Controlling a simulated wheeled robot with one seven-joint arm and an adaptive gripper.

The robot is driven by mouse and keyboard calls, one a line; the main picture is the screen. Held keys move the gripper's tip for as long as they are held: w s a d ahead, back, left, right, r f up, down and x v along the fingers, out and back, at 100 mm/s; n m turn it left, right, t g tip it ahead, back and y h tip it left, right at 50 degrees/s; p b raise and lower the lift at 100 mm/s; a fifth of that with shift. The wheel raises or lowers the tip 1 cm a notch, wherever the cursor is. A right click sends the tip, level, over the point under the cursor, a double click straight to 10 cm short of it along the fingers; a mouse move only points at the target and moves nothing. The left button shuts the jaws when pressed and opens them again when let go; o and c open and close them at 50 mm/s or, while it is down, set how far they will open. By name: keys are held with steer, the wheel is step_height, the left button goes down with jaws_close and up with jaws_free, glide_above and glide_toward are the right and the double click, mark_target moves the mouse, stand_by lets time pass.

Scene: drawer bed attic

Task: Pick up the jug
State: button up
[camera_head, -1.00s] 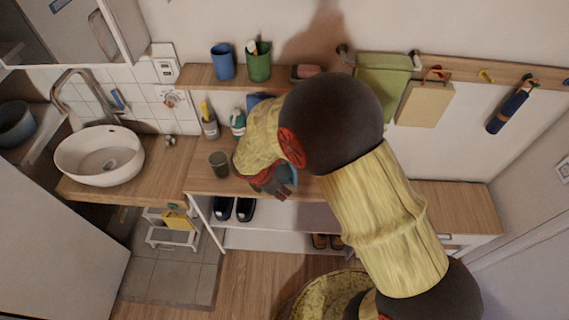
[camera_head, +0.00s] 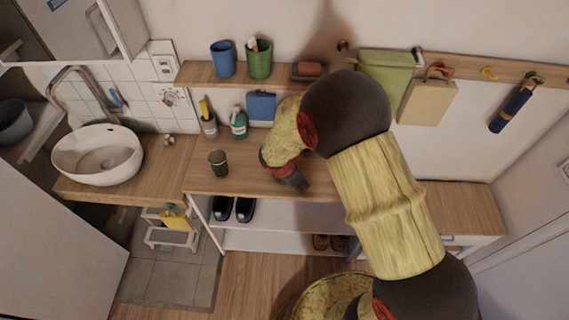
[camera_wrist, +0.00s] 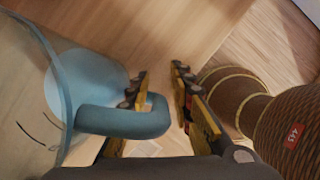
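The jug (camera_wrist: 88,85) fills the left of the wrist view. It has a pale, clear-looking body and a blue-grey handle (camera_wrist: 140,120). My gripper (camera_wrist: 165,85) is open, with a gap between its two fingers. The handle crosses in front of the left finger, and its outer end lies in the gap; I cannot tell whether it touches a finger. The right finger stands apart from the handle. In the head view my gripper (camera_head: 294,181) is low over the wooden counter (camera_head: 235,180), and my arm hides the jug.
A dark cup (camera_head: 218,163) stands on the counter to the left of my gripper. A green-blue bottle (camera_head: 238,124), a brush holder (camera_head: 209,126) and a blue box (camera_head: 262,108) stand behind. A wall shelf (camera_head: 196,76) holds blue and green cups. The counter's right end is clear.

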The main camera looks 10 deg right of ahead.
jaws_close()
stand_by(0.7)
